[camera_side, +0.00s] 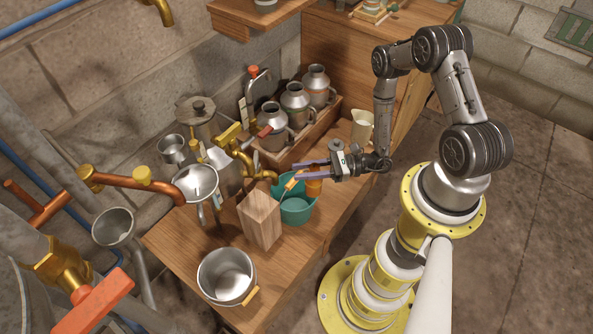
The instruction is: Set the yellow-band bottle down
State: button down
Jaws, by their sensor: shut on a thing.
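My gripper (297,171), with two purple fingers, reaches left from the arm over the bench. It is shut on a small amber-orange bottle (314,187), taken to be the yellow-band bottle; it shows just below the fingers. The fingers hide much of it, and I cannot make out a yellow band. The bottle is beside the right rim of a teal tub (296,211). I cannot tell whether its base touches the bench.
A wooden block-like box (260,220) stands left of the tub, and a steel pot (227,277) stands in front. Brass taps (232,147) and steel cans (296,97) in a wooden crate are behind. A cream jug (362,126) stands at right. Some bench is bare (335,200) right of the tub.

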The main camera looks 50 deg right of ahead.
jog(key=shift+s+d, duration=0.2)
jog(key=shift+d, duration=0.1)
